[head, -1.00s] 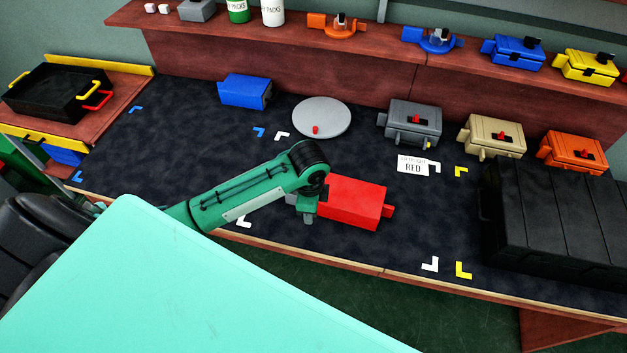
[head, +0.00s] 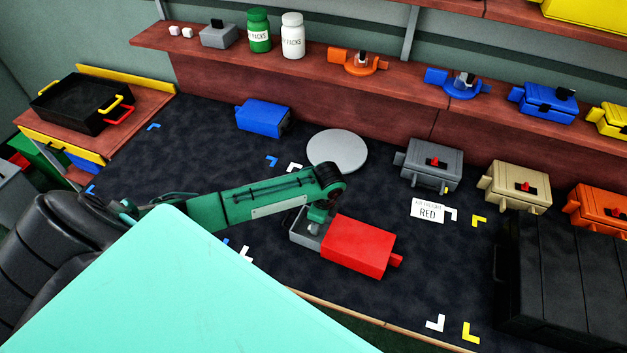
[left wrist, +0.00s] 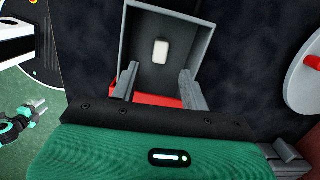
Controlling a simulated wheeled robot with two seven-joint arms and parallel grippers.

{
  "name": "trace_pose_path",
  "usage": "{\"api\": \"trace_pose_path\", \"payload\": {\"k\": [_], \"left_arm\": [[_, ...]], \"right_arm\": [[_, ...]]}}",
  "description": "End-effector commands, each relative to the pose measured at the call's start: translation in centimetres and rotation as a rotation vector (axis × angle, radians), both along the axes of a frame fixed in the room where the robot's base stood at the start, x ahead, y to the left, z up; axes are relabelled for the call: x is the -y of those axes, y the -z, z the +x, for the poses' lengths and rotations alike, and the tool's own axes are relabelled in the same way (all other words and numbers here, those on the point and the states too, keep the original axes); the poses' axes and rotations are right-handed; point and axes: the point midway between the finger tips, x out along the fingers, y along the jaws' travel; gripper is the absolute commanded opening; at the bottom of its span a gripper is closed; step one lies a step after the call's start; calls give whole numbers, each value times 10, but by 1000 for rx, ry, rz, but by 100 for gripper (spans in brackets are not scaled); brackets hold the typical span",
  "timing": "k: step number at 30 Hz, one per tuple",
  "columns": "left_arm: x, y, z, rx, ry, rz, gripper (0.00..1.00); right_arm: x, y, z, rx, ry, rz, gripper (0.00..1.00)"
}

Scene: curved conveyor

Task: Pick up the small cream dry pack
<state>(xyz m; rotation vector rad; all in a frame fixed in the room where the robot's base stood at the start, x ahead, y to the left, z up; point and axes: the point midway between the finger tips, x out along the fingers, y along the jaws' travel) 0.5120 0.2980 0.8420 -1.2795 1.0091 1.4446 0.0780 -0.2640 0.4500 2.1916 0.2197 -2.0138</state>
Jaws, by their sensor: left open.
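The small cream pack (left wrist: 161,51), looking off-white, lies on the floor of a grey open drawer (left wrist: 207,30) in the left wrist view. In the head view the grey drawer (head: 300,238) sticks out from the left end of a red box (head: 358,246). My left gripper (left wrist: 159,80) is open and empty above the drawer, its fingers apart and offset from the pack toward the red side. In the head view the left gripper (head: 318,216) hides part of the drawer, and the pack cannot be seen. My right gripper (left wrist: 36,107) shows small at the left wrist view's edge.
A round grey disc (head: 337,151) lies behind the drawer. A blue box (head: 264,118) is farther back, and grey (head: 430,165) and tan (head: 515,187) boxes stand to the right. A large black case (head: 560,280) fills the right end. The dark surface left of the drawer is largely clear.

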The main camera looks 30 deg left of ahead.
Motion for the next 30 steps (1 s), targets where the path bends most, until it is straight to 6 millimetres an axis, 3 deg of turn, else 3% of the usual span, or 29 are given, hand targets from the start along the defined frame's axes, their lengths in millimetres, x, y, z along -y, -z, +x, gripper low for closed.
{"api": "trace_pose_path", "payload": {"k": [2, 5, 12, 21, 22, 28, 30], "left_arm": [[-2, 4, -1, -3, 0, 1, 46], [-7, 15, -3, -5, -3, 0, 46], [-13, 45, -3, -3, -1, 0, 46], [-14, 50, -3, -1, 1, 0, 46], [-14, 50, -3, -1, 1, 0, 44], [-14, 50, -3, -1, 0, 0, 4], [-14, 50, -3, -1, 0, 0, 0]], "right_arm": [[-2, -6, 15, 21, 0, 4, 38], [-3, -14, 20, 28, 1, 5, 38], [-3, -20, 6, 10, 1, 4, 38], [-3, -20, -3, -3, 0, 2, 38], [-3, -20, -3, -2, 0, 3, 38], [-3, -20, 3, 4, 0, 3, 38], [-2, -20, 4, 6, 0, 3, 38]]}}
